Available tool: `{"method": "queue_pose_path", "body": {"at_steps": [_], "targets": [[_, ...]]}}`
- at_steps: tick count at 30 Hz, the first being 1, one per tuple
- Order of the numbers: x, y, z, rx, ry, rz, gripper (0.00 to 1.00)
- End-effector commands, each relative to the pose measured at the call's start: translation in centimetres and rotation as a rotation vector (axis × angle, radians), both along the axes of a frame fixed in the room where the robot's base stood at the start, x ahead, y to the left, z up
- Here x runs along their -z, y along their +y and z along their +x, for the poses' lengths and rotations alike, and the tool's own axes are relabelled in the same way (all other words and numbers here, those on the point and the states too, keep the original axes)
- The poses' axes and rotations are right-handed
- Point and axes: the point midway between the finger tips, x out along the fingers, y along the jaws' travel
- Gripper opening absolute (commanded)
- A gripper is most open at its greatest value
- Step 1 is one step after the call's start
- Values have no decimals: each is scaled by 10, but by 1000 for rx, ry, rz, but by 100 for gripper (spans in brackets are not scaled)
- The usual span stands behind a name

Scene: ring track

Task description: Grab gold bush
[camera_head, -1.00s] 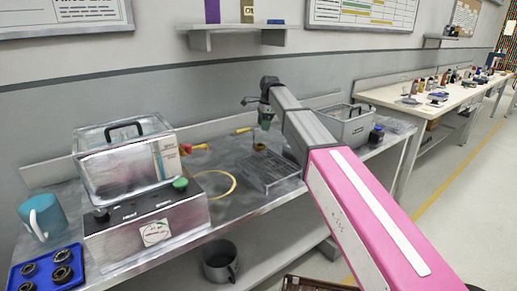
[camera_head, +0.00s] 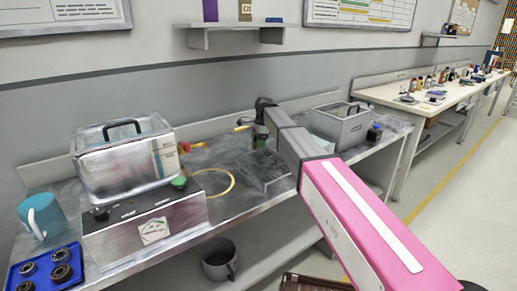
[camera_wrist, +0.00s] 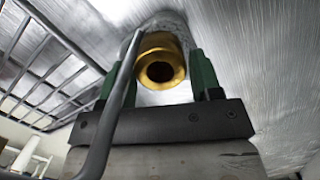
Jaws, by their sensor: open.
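The gold bush (camera_wrist: 158,62) is a shiny ring with a dark bore, on a metal surface in the wrist view. My gripper (camera_wrist: 160,78) has its two green fingers apart, one on each side of the bush. The fingers look spread around it; I cannot tell whether either touches. In the head view my gripper (camera_head: 259,140) is low over the bench behind the wire tray, and the bush is hidden there.
A grey metal rod (camera_wrist: 112,100) crosses close in front of the left finger. The wire tray (camera_head: 264,172) lies on the bench. A grey box (camera_head: 340,125) stands to the right, a heated bath (camera_head: 125,165) to the left.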

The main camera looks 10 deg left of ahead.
Motion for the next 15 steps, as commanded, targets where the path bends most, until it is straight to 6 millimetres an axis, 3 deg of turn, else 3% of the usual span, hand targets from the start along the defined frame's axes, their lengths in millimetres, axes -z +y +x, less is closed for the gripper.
{"method": "queue_pose_path", "body": {"at_steps": [4,8,15], "targets": [[3,0,-1,0,1,0,55],[4,0,0,0,0,0,15],[4,1,1,0,-1,2,15]]}}
